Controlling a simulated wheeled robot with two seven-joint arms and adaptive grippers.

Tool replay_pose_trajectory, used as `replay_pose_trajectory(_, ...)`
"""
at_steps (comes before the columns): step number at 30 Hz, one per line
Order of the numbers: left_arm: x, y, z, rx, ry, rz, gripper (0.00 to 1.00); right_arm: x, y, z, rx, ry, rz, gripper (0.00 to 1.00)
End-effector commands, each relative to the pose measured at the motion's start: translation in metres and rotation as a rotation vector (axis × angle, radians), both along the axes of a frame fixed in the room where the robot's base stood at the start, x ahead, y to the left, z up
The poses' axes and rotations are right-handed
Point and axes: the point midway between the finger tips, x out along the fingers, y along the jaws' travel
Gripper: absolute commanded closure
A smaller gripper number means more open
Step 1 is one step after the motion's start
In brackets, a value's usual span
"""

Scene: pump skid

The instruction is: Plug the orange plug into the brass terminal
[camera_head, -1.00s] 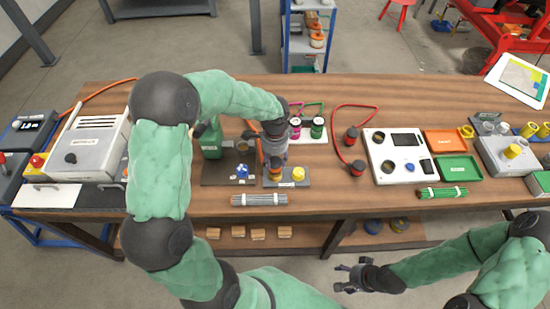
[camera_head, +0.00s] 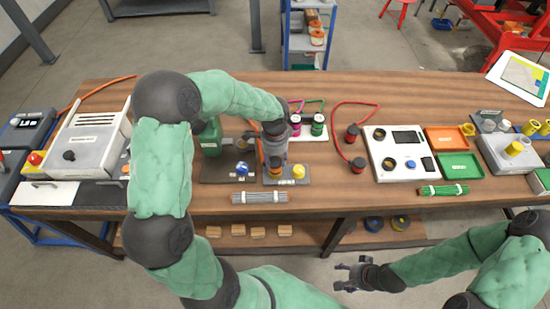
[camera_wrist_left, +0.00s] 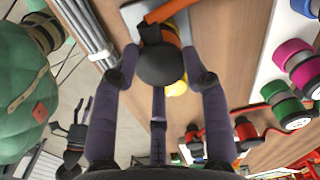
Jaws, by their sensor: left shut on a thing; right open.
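My left gripper (camera_head: 275,154) is over the grey holder plate (camera_head: 272,179) near the middle of the bench, pointing down. Its fingers (camera_wrist_left: 160,80) are shut around the orange plug (camera_wrist_left: 160,58), which shows a dark rounded body and an orange cable in the left wrist view. The fingers partly hide the plug in the head view. A small brass-coloured fitting (camera_head: 241,143) sits beside the green pump motor (camera_head: 209,139), left of the gripper. I cannot tell for sure that it is the brass terminal. My right gripper (camera_head: 352,272) is open and empty in front of the bench.
A yellow plug (camera_head: 298,171) stands on the holder plate's right. A blue knob (camera_head: 242,168) is at the left. A grey rod bundle (camera_head: 260,197) lies in front. Pink and green plugs (camera_head: 317,125) stand behind. A white panel (camera_head: 398,155) and red-cabled plugs (camera_head: 352,133) are right.

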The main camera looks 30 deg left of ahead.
Motion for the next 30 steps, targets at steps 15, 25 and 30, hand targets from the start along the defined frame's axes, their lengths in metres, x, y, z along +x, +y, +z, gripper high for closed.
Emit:
replay_pose_trajectory(15, 0.0, 0.0, -0.009, 0.0, 0.0, 0.0, 0.94, 0.0, 0.0, -0.006, 0.0, 0.0, 0.0, 0.36)
replay_pose_trajectory(25, 0.0, 0.0, -0.014, 0.0, 0.0, 0.0, 0.94, 0.0, 0.0, -0.009, 0.0, 0.0, 0.0, 0.36)
replay_pose_trajectory(30, 0.0, 0.0, -0.014, 0.0, 0.0, 0.0, 0.94, 0.0, 0.0, -0.008, 0.0, 0.0, 0.0, 0.36)
